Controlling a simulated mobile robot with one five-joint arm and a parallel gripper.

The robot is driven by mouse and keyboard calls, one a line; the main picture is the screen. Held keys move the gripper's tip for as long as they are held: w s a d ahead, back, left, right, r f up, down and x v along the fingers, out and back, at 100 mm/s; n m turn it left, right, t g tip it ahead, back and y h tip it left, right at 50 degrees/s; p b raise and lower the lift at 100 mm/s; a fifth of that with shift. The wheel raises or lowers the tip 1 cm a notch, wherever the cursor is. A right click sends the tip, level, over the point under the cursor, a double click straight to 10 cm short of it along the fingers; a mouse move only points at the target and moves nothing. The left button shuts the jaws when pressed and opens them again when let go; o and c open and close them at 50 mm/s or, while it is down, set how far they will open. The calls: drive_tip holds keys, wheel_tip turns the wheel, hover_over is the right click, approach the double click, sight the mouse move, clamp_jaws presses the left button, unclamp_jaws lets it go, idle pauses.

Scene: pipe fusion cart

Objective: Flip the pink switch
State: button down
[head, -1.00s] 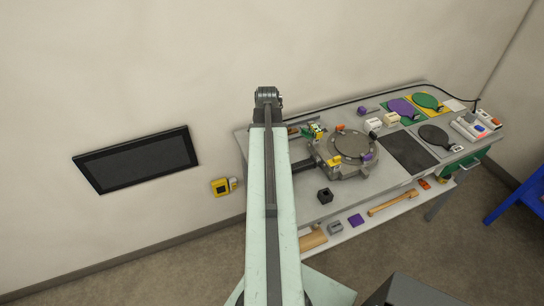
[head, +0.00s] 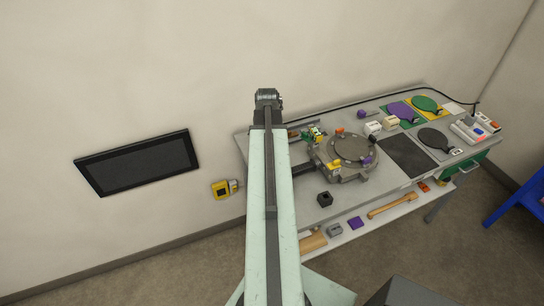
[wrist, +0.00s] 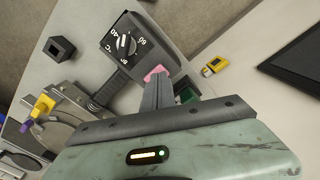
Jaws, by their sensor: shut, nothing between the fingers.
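The pink switch (wrist: 155,73) shows in the wrist view at the lower edge of a dark box with a temperature dial (wrist: 127,45). My gripper (wrist: 160,82) is shut and empty, with its fingertips right at the pink switch, partly covering it. I cannot tell whether they touch it or which way the switch is set. In the head view my arm hides the switch, the dial box and my fingers.
A round clamp fixture (head: 352,147) and a black block (head: 325,198) stand on the grey bench. A yellow device (head: 222,189) and a dark wall panel (head: 137,162) are to the left. A blue stool (head: 520,200) stands at the right.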

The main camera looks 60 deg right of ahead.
wheel_tip(320, 180, up, 5)
drive_tip(key=p, duration=0.4)
idle(0.3)
drive_tip(key=w+a+f+n+b, duration=0.3)
drive_tip(key=w+a, duration=0.6)
drive_tip(key=w+a+f+n+b, duration=0.2)
drive_tip(key=w+a+f+b, duration=0.1)
drive_tip(key=w+a, duration=0.65)
drive_tip(key=w+a+f+n+b, duration=0.1)
drive_tip(key=a+n, duration=0.3)
drive_tip(key=a, duration=1.1)
drive_tip(key=w+a+f+n+b, duration=0.2)
drive_tip(key=a+f+n+b, duration=0.2)
drive_tip(key=a, duration=1.1)
drive_tip(key=shift+w+a, duration=0.15)
drive_tip(key=shift+a, duration=0.2)
